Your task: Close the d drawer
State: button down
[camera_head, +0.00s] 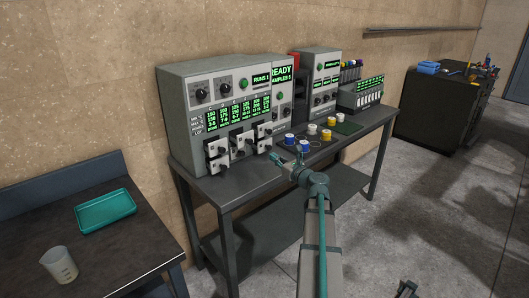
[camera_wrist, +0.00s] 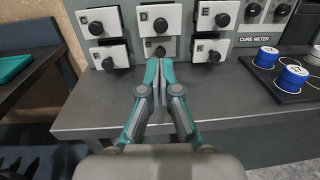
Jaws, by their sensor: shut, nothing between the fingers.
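The D drawer (camera_wrist: 160,20) has a white front marked D and a black round knob; it is in the top row at the middle of the wrist view. Its front looks about level with the C and E fronts; I cannot tell exactly how far out it stands. The drawer front below it (camera_wrist: 172,46) looks shaded and set further back. My gripper (camera_wrist: 159,62) is shut and empty, its teal fingertips just below the D drawer, near the lower knob. In the head view my gripper (camera_head: 275,158) is in front of the drawer cabinet (camera_head: 190,95); contact is unclear.
The C drawer (camera_wrist: 97,22) and E drawer (camera_wrist: 219,16) flank D, with the K drawer (camera_wrist: 208,52) at lower right. The bench edge (camera_wrist: 225,121) runs below my gripper. A teal tray (camera_head: 105,210) lies on the left table.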

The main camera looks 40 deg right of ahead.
jog(key=p, duration=0.4)
send_near(245, 145)
jog(key=w, duration=0.1)
jog(key=w+r, duration=0.2)
jog(key=w, duration=0.1)
jog(key=shift+d+r, duration=0.25)
jog(key=shift+d, duration=0.1)
jog(key=w, duration=0.3)
jog(key=w+b, duration=0.1)
jog(key=w, duration=0.2)
jog(key=shift+w+a, duration=0.2)
jog(key=shift+w, duration=0.1)
jog(key=shift+r, duration=0.15)
